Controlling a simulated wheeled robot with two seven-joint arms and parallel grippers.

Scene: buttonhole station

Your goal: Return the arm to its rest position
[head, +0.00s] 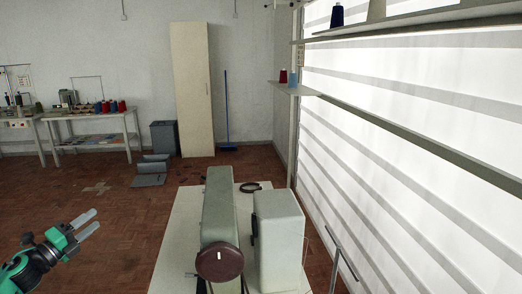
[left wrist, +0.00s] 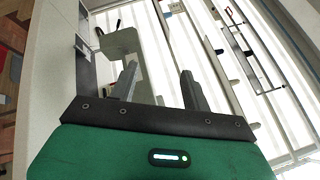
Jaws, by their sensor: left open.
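My left gripper (head: 86,223) is at the lower left in the head view, out over the wooden floor and left of the sewing table (head: 180,240). Its two grey fingers are apart and nothing is between them. The left wrist view shows the same open fingers (left wrist: 158,85) from behind. My right gripper shows in neither view.
A buttonhole machine (head: 219,205) with a brown round part and a pale box-shaped housing (head: 279,235) stand on the sewing table. A shelf (head: 400,125) runs along the bright window at right. A tall cabinet (head: 190,90) stands at the back wall.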

